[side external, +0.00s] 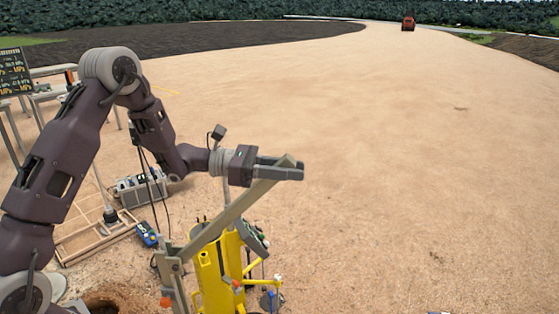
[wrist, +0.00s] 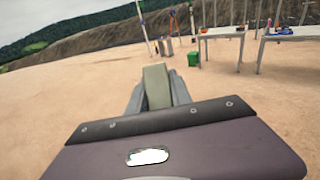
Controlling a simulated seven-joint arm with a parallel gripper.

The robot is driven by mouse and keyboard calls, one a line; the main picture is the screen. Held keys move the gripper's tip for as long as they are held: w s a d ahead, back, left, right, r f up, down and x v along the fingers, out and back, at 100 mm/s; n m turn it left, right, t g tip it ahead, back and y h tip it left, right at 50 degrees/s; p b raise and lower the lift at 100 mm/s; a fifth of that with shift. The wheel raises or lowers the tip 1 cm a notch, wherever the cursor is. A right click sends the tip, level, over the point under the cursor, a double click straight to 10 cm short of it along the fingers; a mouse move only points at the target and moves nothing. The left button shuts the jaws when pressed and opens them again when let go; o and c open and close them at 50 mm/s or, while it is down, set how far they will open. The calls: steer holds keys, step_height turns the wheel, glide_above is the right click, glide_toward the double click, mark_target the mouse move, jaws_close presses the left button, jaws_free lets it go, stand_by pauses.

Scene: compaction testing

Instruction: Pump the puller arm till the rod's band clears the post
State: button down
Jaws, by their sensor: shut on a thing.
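The puller arm (side external: 235,207) is a flat grey-beige bar. It slopes up to the right from its pivot near the grey post (side external: 172,281) at the bottom of the side view. My gripper (side external: 291,170) is shut on the bar's upper end. In the wrist view my gripper (wrist: 158,92) has the bar's end (wrist: 156,84) between its two grey fingers. A yellow machine (side external: 211,272) stands behind and right of the post. I cannot make out the rod's band, so its height against the post cannot be told.
A dark hole (side external: 101,303) lies at the bottom left. A wooden frame (side external: 92,240), a grey case (side external: 141,188) and a small blue device (side external: 147,235) are on the sand behind. Tables (wrist: 222,32) stand farther off.

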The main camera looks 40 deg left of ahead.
steer(key=w+d+f+g+y, duration=0.1)
steer(key=w+d+f+y, duration=0.1)
steer(key=f, duration=0.7)
steer(key=w+d+f+g+y, duration=0.2)
steer(key=d+f, duration=0.2)
steer(key=f, duration=0.5)
steer(key=w+d+f+g+y, duration=0.1)
steer(key=w+d+f+y, duration=0.1)
steer(key=f, duration=0.7)
steer(key=shift+w+d+f+g+y, duration=0.35)
steer(key=shift+w+d, duration=0.2)
steer(key=shift+d, duration=0.4)
steer(key=shift+r, duration=0.1)
steer(key=c, duration=1.2)
jaws_free()
steer(key=shift+o, duration=0.2)
steer(key=shift+r, duration=0.1)
steer(key=v, duration=0.7)
